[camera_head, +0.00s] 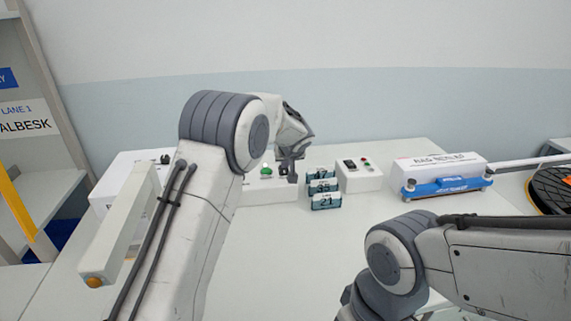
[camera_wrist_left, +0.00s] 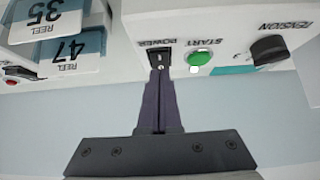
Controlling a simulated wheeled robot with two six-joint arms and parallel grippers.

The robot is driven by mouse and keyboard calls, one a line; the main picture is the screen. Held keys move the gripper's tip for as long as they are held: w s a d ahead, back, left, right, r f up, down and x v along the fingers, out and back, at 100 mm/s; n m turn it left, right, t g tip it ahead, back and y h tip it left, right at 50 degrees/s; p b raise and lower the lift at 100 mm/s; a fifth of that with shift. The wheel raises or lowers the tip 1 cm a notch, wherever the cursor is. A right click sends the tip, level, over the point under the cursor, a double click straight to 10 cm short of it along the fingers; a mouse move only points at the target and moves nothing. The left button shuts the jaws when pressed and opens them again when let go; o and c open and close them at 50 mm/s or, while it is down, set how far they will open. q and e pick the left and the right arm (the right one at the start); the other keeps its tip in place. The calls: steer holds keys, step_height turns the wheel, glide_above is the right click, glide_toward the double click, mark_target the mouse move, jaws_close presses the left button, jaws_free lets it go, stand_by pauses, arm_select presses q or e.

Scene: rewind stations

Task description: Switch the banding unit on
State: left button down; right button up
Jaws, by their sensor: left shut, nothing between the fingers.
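The banding unit (camera_head: 272,192) is a white box at the back of the table, partly hidden behind my left arm. In the left wrist view its panel (camera_wrist_left: 225,75) appears upside down. It carries a black POWER rocker switch (camera_wrist_left: 157,54), a green START button (camera_wrist_left: 199,57) and a black TENSION knob (camera_wrist_left: 269,49). My left gripper (camera_wrist_left: 161,72) is shut and empty, its fingertips right at the lower edge of the POWER switch. I cannot tell whether they touch it. In the head view the left gripper (camera_head: 290,177) is at the panel's right end, covering the switch.
Teal reel cards (camera_head: 325,187) stand just right of the unit. Beyond them are a white control box (camera_head: 358,176) and a white bag resealer (camera_head: 438,174) with a blue front. The table front is clear between my arms. My right arm enters at lower right.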

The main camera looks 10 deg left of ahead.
arm_select(q)
step_height(320, 180, up, 4)
steer(key=shift+s+f+p, duration=0.1)
steer(key=shift+s+p, duration=0.05)
steer(key=shift+p, duration=0.75)
steer(key=s+f+b+v, duration=0.1)
steer(key=b+v, duration=0.1)
steer(key=v, duration=0.8)
steer(key=shift+s+d, duration=0.2)
steer(key=shift+d, duration=0.15)
steer(key=shift+f, duration=0.1)
steer(key=s+d+m+g+h+p, duration=0.1)
steer(key=s+d+m+g+p, duration=0.1)
steer(key=s, duration=1.2)
steer(key=s+d+f+m+g+h+p, duration=0.1)
steer(key=s+m, duration=0.4)
steer(key=s, duration=0.8)
steer(key=s+d+f+m+g+h+p, duration=0.1)
steer(key=s+d+m+g+p, duration=0.2)
steer(key=s, duration=1.1)
steer(key=shift+s+d+m+g+h+p, duration=0.4)
steer(key=shift+m+g, duration=0.2)
steer(key=shift+g, duration=0.3)
